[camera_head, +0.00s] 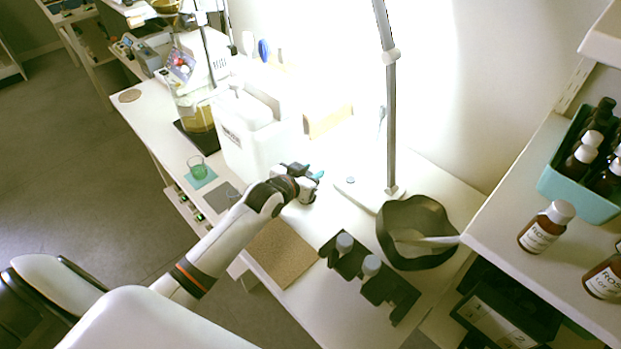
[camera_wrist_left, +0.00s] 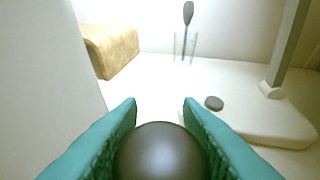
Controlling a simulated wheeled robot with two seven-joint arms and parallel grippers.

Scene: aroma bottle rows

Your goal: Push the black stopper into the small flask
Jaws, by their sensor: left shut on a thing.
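My left gripper (camera_head: 314,176) reaches in over the bench, beside a large white container and left of the lamp base. In the left wrist view its teal fingers (camera_wrist_left: 160,120) are shut on the black stopper (camera_wrist_left: 161,153), whose rounded dark top fills the bottom middle. What lies below the stopper is hidden, so I cannot tell whether it touches a flask. A small clear glass vessel (camera_head: 233,196), perhaps the flask, shows partly behind my left arm on a dark grey mat; it is too small to make out. My right gripper is out of view.
The white container (camera_head: 247,140) stands close left of the gripper. The lamp base (camera_head: 362,196) with its post is to the right, near a black bowl (camera_head: 414,262). A dark rack (camera_head: 347,262) and brown mat (camera_head: 281,252) lie in front. A tan block (camera_wrist_left: 112,47) stands behind.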

